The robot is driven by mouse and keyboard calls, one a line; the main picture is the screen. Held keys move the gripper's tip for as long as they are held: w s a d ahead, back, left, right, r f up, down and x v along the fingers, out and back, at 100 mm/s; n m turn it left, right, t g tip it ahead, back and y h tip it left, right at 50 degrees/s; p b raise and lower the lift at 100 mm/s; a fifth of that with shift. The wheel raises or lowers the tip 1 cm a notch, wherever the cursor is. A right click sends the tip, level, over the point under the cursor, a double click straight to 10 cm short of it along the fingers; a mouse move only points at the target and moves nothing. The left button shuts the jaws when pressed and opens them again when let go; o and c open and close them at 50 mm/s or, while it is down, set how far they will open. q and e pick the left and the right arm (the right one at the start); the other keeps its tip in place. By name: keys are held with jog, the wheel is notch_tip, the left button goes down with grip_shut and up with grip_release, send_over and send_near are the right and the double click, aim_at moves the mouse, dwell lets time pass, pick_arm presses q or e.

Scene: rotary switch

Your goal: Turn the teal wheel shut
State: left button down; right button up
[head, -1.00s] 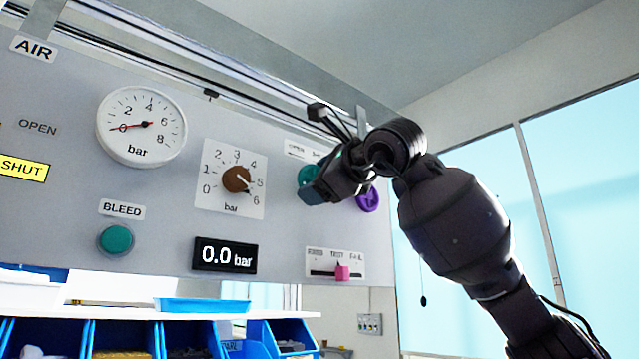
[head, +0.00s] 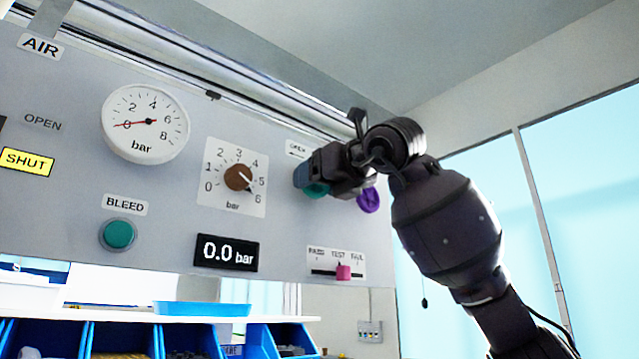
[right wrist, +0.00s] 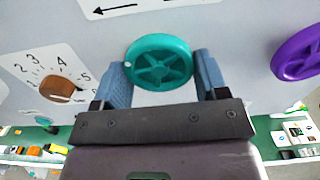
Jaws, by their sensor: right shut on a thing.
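The teal wheel (right wrist: 160,62) is a round spoked wheel on the grey panel, under a white label with an arrow. In the right wrist view my right gripper (right wrist: 162,75) has its two blue fingers on either side of the rim, shut on the wheel. In the head view the right gripper (head: 305,178) covers most of the teal wheel (head: 317,190), and only its lower part shows. My left gripper is not in view.
A purple wheel (head: 369,200) sits close to the right. A brown knob (head: 238,177) on a numbered dial is to the left. A gauge (head: 145,123), a display reading 0.0 bar (head: 226,253) and a slider with a pink handle (head: 343,272) share the panel.

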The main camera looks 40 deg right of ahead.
jog(key=m+b, duration=0.1)
jog(key=m, duration=1)
jog(key=shift+a, duration=0.15)
jog(key=shift+m, duration=0.5)
jog(key=o, duration=0.8)
jog(key=shift+o, duration=0.6)
jog(key=shift+s, duration=0.1)
